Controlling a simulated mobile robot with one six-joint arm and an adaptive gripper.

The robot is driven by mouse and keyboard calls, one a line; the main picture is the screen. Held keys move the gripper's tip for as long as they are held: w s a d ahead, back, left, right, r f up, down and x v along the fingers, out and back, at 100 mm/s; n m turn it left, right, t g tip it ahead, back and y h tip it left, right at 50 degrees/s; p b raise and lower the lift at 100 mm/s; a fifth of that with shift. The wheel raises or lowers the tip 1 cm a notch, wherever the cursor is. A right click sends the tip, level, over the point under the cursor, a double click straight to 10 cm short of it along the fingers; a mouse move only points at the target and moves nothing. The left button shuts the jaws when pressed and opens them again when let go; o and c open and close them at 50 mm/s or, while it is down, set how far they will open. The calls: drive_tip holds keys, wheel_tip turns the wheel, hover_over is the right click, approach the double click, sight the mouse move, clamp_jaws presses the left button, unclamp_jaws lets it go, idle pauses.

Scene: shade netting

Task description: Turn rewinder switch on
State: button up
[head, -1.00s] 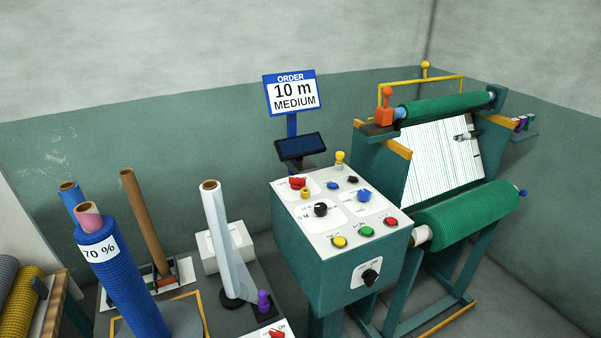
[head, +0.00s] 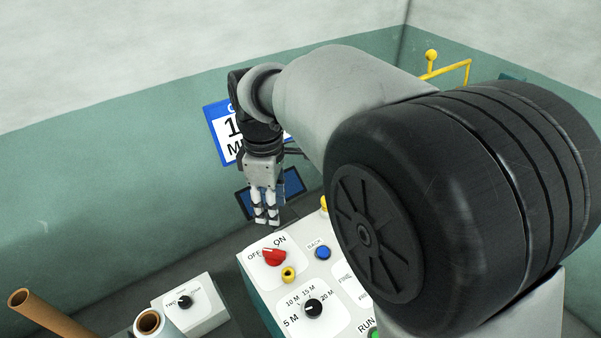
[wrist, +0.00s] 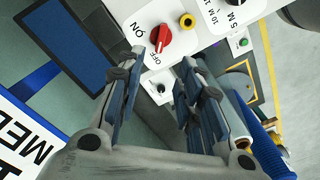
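The red rewinder switch (head: 274,257) sits on the white top of the control box, between the printed words OFF and ON. Its handle appears to point toward OFF. It also shows in the wrist view (wrist: 160,40), just beyond my fingertips. My gripper (head: 266,218) hangs fingers down, behind the switch and in front of the dark screen in the head view. In the wrist view its fingers (wrist: 165,72) are apart with nothing between them. The gripper appears apart from the switch.
A yellow ring-shaped part (head: 288,274), a blue BACK button (head: 322,252) and a black length knob (head: 313,308) sit close to the switch. The dark screen (head: 292,184) and order sign (head: 222,134) stand behind. My arm hides the box's right side.

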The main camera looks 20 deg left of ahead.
sight(276, 252)
drive_tip(key=f+b, duration=0.2)
drive_tip(key=f, duration=0.6)
drive_tip(key=f+b, duration=0.2)
drive_tip(key=f, duration=0.7)
drive_tip(key=shift+s+d+f, duration=0.15)
drive_tip(key=shift+d, duration=0.05)
clamp_jaws()
